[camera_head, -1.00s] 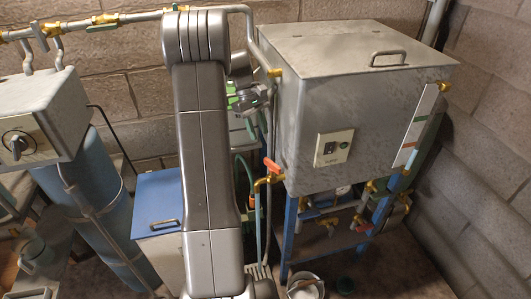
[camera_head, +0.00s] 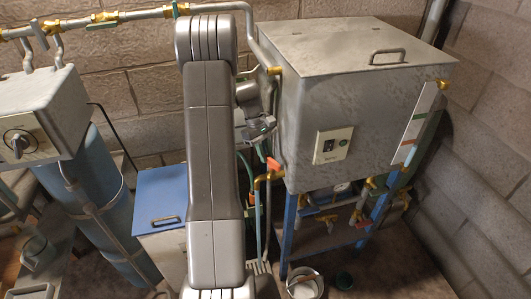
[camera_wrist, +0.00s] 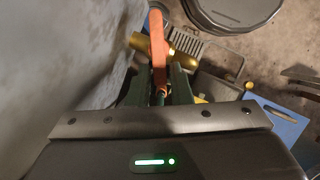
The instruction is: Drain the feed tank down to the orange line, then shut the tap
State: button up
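The feed tank (camera_head: 350,95) is a grey lidded metal box on a blue stand at the right. A pale sight gauge (camera_head: 418,125) on its right side has a green mark and an orange mark (camera_head: 408,143); I cannot make out the liquid level. A brass tap with an orange lever (camera_head: 274,164) sticks out at the tank's lower left corner. My gripper (camera_head: 262,134) is just above the lever, by the tank's left side. In the wrist view, the orange lever (camera_wrist: 158,45) lies in line with the gap between my open fingers (camera_wrist: 162,88); contact is unclear.
A white bucket (camera_head: 304,286) stands on the floor below the tank's front. A floor grate lies below the tap. More brass valves and pipes sit under the tank. A blue-topped cabinet (camera_head: 160,192) and a blue cylinder (camera_head: 105,215) stand to the left.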

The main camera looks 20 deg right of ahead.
grip_shut()
jog(key=shift+d+m+y, duration=0.2)
jog(key=shift+m+y, duration=0.1)
jog(key=shift+m, duration=0.4)
jog(key=shift+o, duration=2.1)
grip_release()
jog(key=shift+w, duration=0.1)
jog(key=b+v, duration=0.1)
jog(key=v, duration=1.2)
jog(key=shift+w+r, duration=0.3)
jog(key=shift+r, duration=0.05)
jog(key=shift+a, duration=0.1)
